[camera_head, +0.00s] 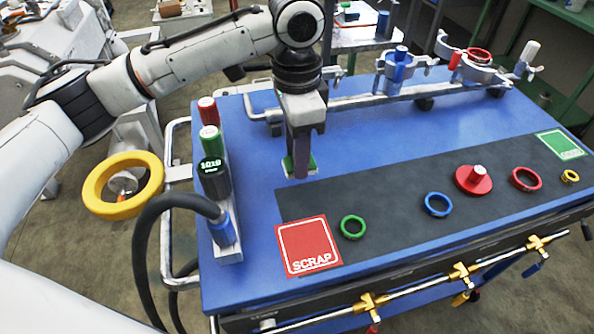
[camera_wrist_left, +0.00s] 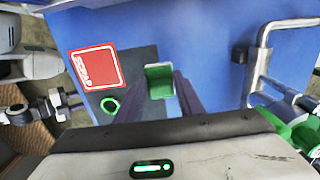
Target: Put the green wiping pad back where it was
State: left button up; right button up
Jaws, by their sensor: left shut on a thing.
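My left gripper (camera_head: 301,166) points down over the blue table top, near the top left corner of the dark mat. It is shut on the green wiping pad (camera_head: 287,164), which shows as a small green block at the fingertips. In the left wrist view the pad (camera_wrist_left: 159,79) sits between the two dark fingers (camera_wrist_left: 160,98). Part of the pad is hidden behind the fingers in the head view. I cannot tell whether the pad touches the table.
The dark mat (camera_head: 400,190) holds the red SCRAP square (camera_head: 308,246), a green ring (camera_head: 353,227), a blue ring (camera_head: 437,205) and a red knobbed disc (camera_head: 473,180). A grey rack (camera_head: 229,244) with capped cylinders stands at left. A clamp rail (camera_head: 352,101) runs behind.

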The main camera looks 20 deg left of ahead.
pick_arm(q)
notch_tip(320, 180, down, 4)
jog(key=shift+f, duration=0.2)
jog(key=shift+f, duration=0.1)
jog(key=o, duration=1)
